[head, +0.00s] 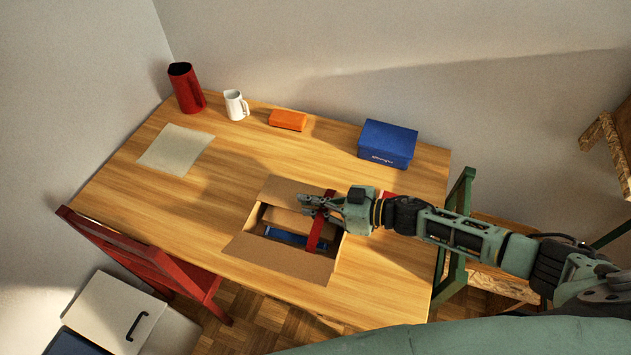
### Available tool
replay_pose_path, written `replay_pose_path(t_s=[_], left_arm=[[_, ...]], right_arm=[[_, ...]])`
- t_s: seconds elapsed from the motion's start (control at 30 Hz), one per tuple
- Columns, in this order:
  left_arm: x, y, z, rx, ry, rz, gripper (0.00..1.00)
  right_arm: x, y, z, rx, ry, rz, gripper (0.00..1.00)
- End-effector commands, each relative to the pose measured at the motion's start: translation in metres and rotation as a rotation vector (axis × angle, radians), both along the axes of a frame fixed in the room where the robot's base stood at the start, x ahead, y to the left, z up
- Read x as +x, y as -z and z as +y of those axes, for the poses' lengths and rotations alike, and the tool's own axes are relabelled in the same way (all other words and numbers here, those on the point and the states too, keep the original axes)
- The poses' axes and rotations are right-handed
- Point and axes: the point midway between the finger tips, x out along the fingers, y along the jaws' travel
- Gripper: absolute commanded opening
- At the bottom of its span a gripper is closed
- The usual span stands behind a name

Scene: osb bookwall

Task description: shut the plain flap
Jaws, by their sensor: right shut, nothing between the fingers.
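An open cardboard box (278,258) stands on the wooden table, with brown flaps spread at its back and front. The plain flap cannot be told for certain from the others. A red strip (316,236) crosses the right part of the box opening, partly hidden by my gripper. A blue thing (284,236) lies inside the box. My right gripper (304,203) is shut and empty over the back right part of the box; whether it touches a flap cannot be told. My left gripper is not in view.
A red jug (186,88), white mug (236,105), orange case (288,119) and blue box (387,144) stand along the back. A grey sheet (175,149) lies at left. A red chair (145,256) stands at the left edge. The table left of the box is clear.

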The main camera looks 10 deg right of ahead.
Motion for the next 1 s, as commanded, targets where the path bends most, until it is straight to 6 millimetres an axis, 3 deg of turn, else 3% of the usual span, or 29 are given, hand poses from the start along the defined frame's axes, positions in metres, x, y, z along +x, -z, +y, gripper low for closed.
replay_pose_path(t_s=[0.27,0.57,0.63,1.0], left_arm=[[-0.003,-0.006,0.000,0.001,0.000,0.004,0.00],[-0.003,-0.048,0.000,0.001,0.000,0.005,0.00],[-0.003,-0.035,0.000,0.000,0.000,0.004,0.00],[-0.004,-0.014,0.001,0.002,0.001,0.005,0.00]], right_arm=[[0.000,-0.006,-0.001,0.000,0.000,0.000,0.00],[-0.001,-0.047,-0.007,-0.002,0.006,0.000,0.00],[-0.009,-0.038,-0.021,-0.006,0.007,0.003,0.00],[-0.046,-0.057,-0.078,-0.002,0.007,0.002,0.00]])
